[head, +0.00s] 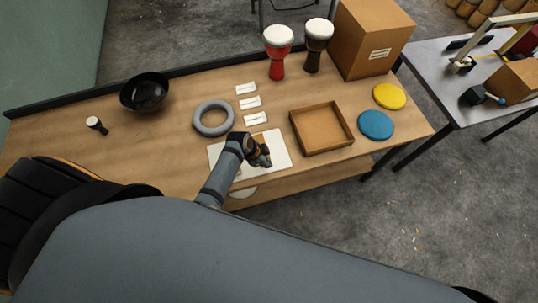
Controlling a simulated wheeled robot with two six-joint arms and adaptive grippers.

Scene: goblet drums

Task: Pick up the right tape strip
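My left gripper (264,157) is low over a white sheet (283,143) at the table's front edge. Its dark fingers are small and partly hidden by my wrist, so I cannot tell whether they are open or hold anything. Small tan patches show on the sheet beside my wrist, mostly covered; I cannot tell whether they are tape strips. Three small white strips with faint marks lie in a column behind the sheet: a far one (246,88), a middle one (250,103) and a near one (256,119). My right gripper is not in view.
A grey ring (213,118) lies left of the strips. An open wooden tray (321,145) stands right of the sheet, with blue (375,125) and yellow (389,96) discs beyond. Red (277,65) and dark (313,60) drums and a cardboard box (372,45) stand behind. A black bowl (146,94) is left.

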